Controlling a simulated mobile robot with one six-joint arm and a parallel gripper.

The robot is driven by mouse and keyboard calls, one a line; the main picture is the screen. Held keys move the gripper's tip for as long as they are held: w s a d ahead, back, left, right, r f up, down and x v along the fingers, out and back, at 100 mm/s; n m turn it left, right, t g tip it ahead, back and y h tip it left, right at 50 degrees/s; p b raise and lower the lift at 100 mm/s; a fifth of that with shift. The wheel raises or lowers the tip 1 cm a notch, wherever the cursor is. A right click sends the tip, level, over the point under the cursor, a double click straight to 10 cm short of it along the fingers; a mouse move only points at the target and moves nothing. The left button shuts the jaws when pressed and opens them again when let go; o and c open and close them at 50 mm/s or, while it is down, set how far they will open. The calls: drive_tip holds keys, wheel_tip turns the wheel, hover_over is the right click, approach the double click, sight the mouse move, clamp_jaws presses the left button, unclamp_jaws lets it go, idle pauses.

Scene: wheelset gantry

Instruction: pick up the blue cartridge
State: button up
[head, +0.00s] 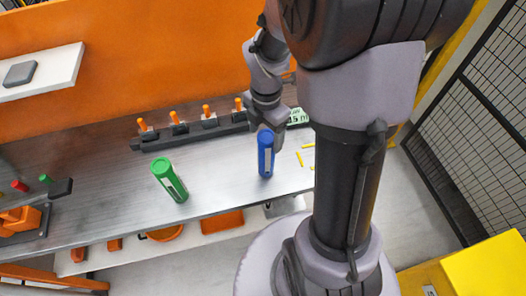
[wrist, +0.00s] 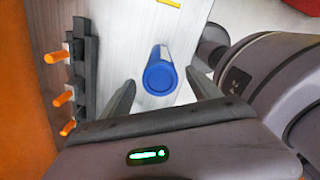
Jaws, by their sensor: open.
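The blue cartridge (head: 266,154) stands upright on the grey bench in the head view. In the wrist view its round blue end (wrist: 160,78) faces the camera, beyond and between the two fingertips. My gripper (wrist: 158,88) is open, with one dark finger to each side of the cartridge in that picture. In the head view my gripper (head: 267,122) is just above and behind the top of the cartridge, partly hidden by it. I cannot tell whether the fingers touch it; nothing is held.
A green cartridge (head: 170,180) stands to the left on the bench (head: 110,205). A dark rail (head: 190,134) with several orange-topped pegs runs along the back. Small yellow sticks (head: 304,156) lie to the right. Orange bins (head: 222,222) sit on a lower shelf. A mesh fence (head: 465,130) stands at right.

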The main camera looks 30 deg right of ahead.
sight(266, 155)
wheel_tip(266, 155, down, 6)
drive_tip(key=shift+d+r+b, duration=0.1)
drive_tip(key=shift+d+b, duration=0.05)
drive_tip(key=shift+b, duration=1)
clamp_jaws()
